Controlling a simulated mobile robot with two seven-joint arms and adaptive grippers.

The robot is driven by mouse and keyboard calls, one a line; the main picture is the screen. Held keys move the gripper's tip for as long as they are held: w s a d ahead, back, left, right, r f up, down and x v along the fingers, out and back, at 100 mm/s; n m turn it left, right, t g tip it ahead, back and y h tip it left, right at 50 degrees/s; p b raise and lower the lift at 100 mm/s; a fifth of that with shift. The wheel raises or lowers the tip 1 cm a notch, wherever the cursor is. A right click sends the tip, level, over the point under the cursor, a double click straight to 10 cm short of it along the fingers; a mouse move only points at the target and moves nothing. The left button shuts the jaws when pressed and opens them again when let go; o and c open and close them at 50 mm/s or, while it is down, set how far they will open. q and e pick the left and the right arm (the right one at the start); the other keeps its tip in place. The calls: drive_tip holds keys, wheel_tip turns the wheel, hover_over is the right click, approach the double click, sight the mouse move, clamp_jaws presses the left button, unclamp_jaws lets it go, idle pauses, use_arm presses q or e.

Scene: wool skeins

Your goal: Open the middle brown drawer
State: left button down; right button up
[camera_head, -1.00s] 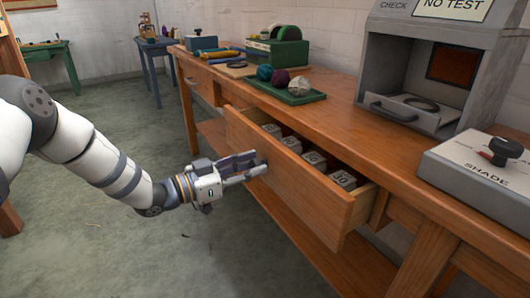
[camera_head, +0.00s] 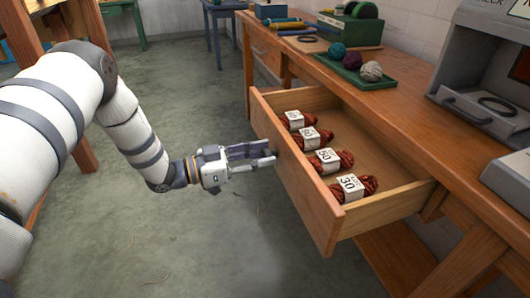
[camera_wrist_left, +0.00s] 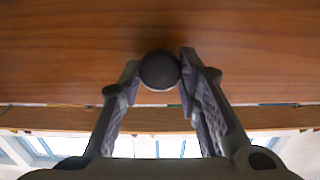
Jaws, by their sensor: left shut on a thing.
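The middle brown drawer (camera_head: 303,196) stands pulled far out of the wooden bench in the head view. Inside lie several dark red wool skeins (camera_head: 349,187) in a row, with white numbered labels; 30 and 50 can be read. My left gripper (camera_head: 273,156) is at the drawer's front face. In the left wrist view, its two fingers are shut on a round dark knob (camera_wrist_left: 160,70) in front of the wooden drawer face. In the head view the fingers hide the knob. My right gripper is in neither view.
The bench top (camera_head: 395,120) carries a green tray (camera_head: 358,76) with three wool balls, and a grey booth (camera_head: 480,70) at right. Another closed drawer (camera_head: 267,52) is further left. The floor in front of the drawer is clear.

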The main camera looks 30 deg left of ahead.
use_arm(q)
drive_tip(key=c, duration=1.2)
unclamp_jaws()
drive_tip(key=v, duration=1.2)
